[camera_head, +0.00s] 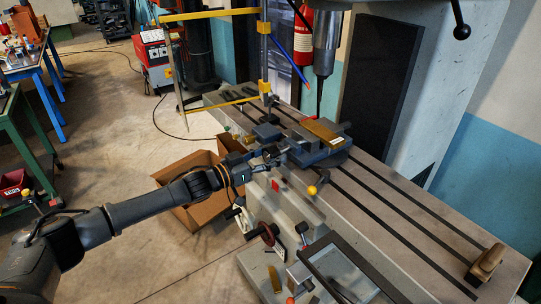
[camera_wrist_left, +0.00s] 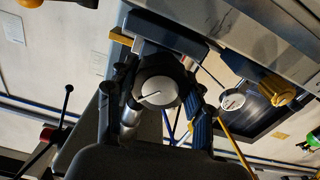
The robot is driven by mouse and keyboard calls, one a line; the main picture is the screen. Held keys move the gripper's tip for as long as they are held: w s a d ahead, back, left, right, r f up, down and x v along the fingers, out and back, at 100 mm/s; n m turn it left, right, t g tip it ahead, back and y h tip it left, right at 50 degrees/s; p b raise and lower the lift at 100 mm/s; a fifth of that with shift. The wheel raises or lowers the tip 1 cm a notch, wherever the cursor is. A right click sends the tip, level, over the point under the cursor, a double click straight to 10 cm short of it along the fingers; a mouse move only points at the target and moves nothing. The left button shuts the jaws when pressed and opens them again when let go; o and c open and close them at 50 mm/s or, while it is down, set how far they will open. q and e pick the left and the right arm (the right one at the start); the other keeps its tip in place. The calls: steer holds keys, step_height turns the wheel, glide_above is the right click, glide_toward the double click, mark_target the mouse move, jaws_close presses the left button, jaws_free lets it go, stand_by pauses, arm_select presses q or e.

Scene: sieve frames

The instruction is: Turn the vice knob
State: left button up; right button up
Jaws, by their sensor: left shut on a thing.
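The blue-grey vice (camera_head: 318,152) sits on the slotted machine table, with a yellow-brown block (camera_head: 321,131) on top of it. My left arm reaches in from the left, and its gripper (camera_head: 276,157) is at the vice's near left end. In the head view the gripper hides most of the knob. In the left wrist view the round dark vice knob (camera_wrist_left: 158,92) with a pale face lies between the two fingers of my left gripper (camera_wrist_left: 160,100), which is shut on it. A dark part of the vice (camera_wrist_left: 165,35) shows just beyond the knob. My right gripper is not in view.
The machine table (camera_head: 400,215) runs to the lower right, with a brown block (camera_head: 486,264) near its far end. A drill spindle (camera_head: 325,45) hangs above the vice. A yellow-edged guard frame (camera_head: 210,14) stands behind it. A cardboard box (camera_head: 190,210) lies below my left arm.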

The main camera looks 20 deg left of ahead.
arm_select(q)
steer(key=m, duration=0.6)
steer(key=shift+m, duration=0.3)
steer(key=m, duration=0.3)
steer(key=shift+m, duration=0.3)
steer(key=m, duration=0.3)
steer(key=shift+m+b, duration=0.3)
steer(key=shift+b, duration=0.05)
steer(key=m+b, duration=0.1)
steer(key=m, duration=0.3)
steer(key=shift+f+m, duration=0.15)
steer(key=shift+m, duration=0.15)
steer(key=m+b, duration=0.1)
steer(key=m, duration=0.2)
steer(key=shift+m, duration=0.3)
steer(key=m+b, duration=0.1)
steer(key=m, duration=0.2)
steer(key=shift+m+b, duration=0.3)
steer(key=shift+b, duration=0.05)
steer(key=shift+m+b, duration=0.6)
steer(key=shift+m, duration=1)
steer(key=shift+d, duration=0.1)
